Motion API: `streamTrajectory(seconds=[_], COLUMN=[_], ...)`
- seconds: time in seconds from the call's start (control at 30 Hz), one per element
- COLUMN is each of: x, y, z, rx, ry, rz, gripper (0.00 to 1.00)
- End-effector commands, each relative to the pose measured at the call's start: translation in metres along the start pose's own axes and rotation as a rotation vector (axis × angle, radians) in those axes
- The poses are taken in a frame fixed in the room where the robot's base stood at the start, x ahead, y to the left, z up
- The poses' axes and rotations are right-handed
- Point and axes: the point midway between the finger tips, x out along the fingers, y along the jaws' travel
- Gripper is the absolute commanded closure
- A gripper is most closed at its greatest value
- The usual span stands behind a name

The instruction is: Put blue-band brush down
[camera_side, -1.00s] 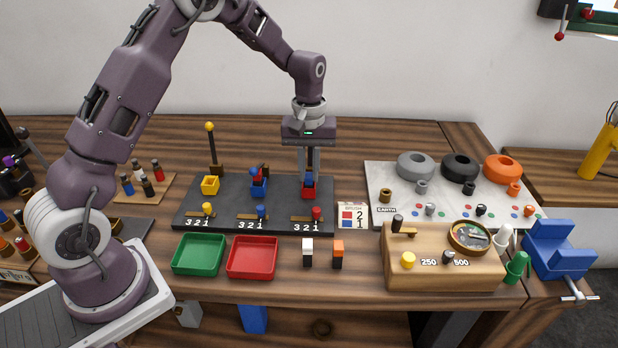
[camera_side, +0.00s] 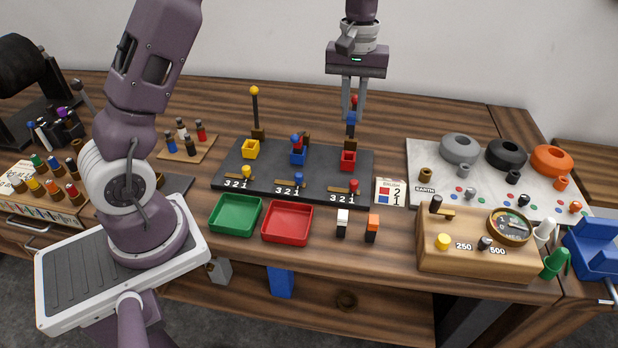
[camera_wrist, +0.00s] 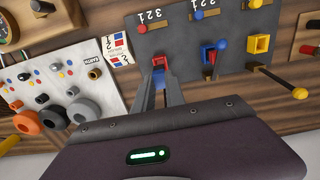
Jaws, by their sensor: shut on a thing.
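My gripper (camera_side: 353,117) is shut on the blue-band brush (camera_side: 351,119), a small dark block with a blue band. In the side view it holds the brush upright, above the red holder (camera_side: 347,160) at the right of the dark board, apart from it. The wrist view shows the red holder (camera_wrist: 158,61) just beyond my fingertips; the brush is hard to make out there. A red knob (camera_side: 354,100) shows between my fingers. A green tray (camera_side: 213,226) and a red tray (camera_side: 266,234) stand empty in front of the board.
A white-banded brush (camera_side: 342,222) and an orange-banded brush (camera_side: 372,228) stand right of the red tray. A yellow-knobbed lever (camera_side: 255,108) stands up behind the yellow holder (camera_side: 251,149). A brush card (camera_side: 390,193) and a wooden meter box (camera_side: 470,252) are to the right.

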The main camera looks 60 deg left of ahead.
Motion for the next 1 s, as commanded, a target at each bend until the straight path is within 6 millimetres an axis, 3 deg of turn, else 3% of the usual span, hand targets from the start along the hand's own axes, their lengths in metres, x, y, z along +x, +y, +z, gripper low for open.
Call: streamTrajectory(seconds=[0.17, 0.3, 0.43, 0.53, 0.6, 1.0], x=[-0.001, 0.004, 0.010, 0.018, 0.033, 0.111], y=[-0.016, -0.038, -0.059, -0.068, -0.070, -0.070], z=[0.063, 0.125, 0.165, 0.178, 0.181, 0.180], rx=[-0.011, -0.007, 0.002, 0.005, 0.006, 0.006], ry=[-0.016, -0.012, 0.001, 0.004, 0.001, 0.002], rz=[0.013, 0.011, 0.002, -0.005, -0.010, -0.008], gripper=[1.00, 1.00, 1.00, 1.00, 1.00, 1.00])
